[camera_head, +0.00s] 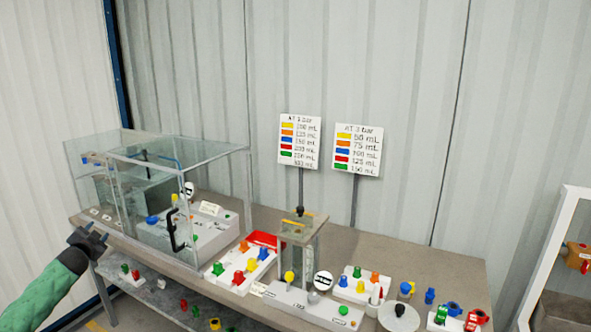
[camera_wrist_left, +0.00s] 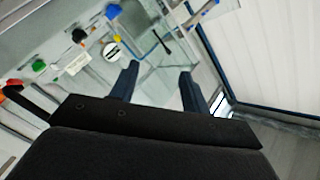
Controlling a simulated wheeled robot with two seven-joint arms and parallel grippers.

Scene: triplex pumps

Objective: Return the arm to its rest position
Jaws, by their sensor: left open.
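My left arm, in a green sleeve, comes in from the lower left in the head view. Its left gripper (camera_head: 92,238) is open and empty, in front of the left end of the table (camera_head: 415,250) near the glass case. In the left wrist view the two dark fingers of the left gripper (camera_wrist_left: 160,85) stand apart with nothing between them. The glass case (camera_head: 200,150) shows beyond the fingers there. My right arm and gripper are not in view.
The glass case holds a white panel with coloured knobs. A clear pump unit (camera_head: 300,245) stands mid-table among coloured valves. Two signs, one left (camera_head: 299,140) and one right (camera_head: 357,150), stand behind. A lower shelf (camera_head: 165,300) holds small parts. A white-framed case (camera_head: 565,260) stands right.

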